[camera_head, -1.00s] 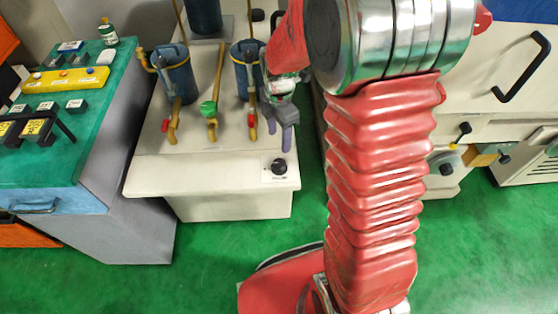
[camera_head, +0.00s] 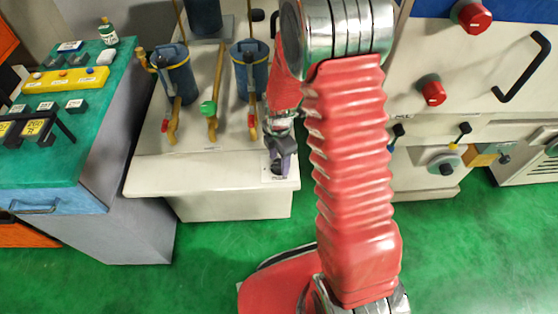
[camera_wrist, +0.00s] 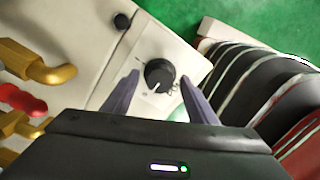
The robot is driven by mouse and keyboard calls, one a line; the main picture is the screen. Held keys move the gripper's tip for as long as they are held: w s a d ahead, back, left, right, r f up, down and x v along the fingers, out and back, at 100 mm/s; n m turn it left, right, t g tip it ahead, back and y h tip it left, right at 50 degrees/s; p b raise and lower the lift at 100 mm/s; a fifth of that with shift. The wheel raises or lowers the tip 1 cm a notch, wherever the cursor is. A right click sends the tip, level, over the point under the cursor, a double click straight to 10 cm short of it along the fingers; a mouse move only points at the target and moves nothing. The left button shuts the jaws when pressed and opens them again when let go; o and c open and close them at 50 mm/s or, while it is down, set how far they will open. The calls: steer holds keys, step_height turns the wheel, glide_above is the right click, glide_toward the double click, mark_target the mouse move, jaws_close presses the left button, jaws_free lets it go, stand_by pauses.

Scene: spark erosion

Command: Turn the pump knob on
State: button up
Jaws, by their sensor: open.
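The pump knob (camera_wrist: 160,74) is a round black dial with a white pointer mark. It sits on a pale label plate (camera_wrist: 153,95) on the cream cabinet's sloping front. In the wrist view, my gripper (camera_wrist: 161,80) has its two grey-purple fingers open, one on each side of the knob. There is a gap between the fingers and the knob; I cannot tell how deep the fingertips reach. In the head view, my gripper (camera_head: 281,155) hangs over the knob's place and hides it.
The cream cabinet (camera_head: 225,165) carries blue cylinders (camera_head: 177,78), yellow pipes and red-handled valves (camera_head: 253,121) left of my gripper. A green-topped control desk (camera_head: 95,110) stands farther left. A machine with red knobs (camera_head: 432,92) is at the right.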

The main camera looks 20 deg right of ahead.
steer(key=shift+f, duration=0.25)
steer(key=shift+c, duration=0.5)
steer(key=c, duration=1)
steer(key=shift+o, duration=0.2)
